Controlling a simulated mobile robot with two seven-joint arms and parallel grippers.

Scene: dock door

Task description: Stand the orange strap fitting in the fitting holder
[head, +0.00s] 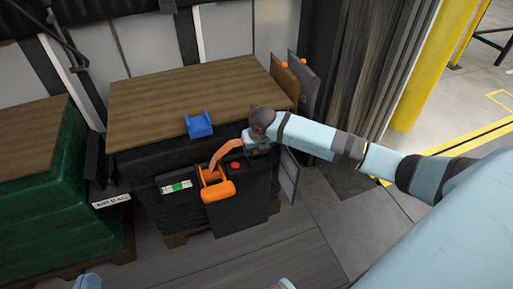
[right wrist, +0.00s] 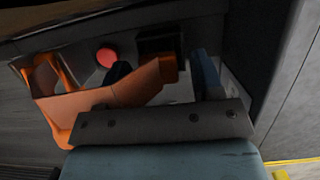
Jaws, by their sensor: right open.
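The orange strap fitting (head: 226,151) is a bent orange strip that slants from my right gripper (head: 252,145) down toward an orange open frame (head: 218,190), which looks like the fitting holder. In the right wrist view the fitting (right wrist: 125,88) crosses in front of the palm, between a dark finger and a bluish finger. Its lower end overlaps the frame (right wrist: 48,85); I cannot tell whether it is seated. My right gripper (right wrist: 160,75) is open around the fitting. A small light-blue part of my left gripper or arm (head: 88,282) shows at the bottom edge.
A red button (head: 236,164) sits on the black box beside the frame. A blue bracket (head: 200,124) is on the front edge of the wooden top (head: 180,95). A green-covered stack (head: 60,190) stands at left, a yellow post (head: 425,65) at right. The front floor is clear.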

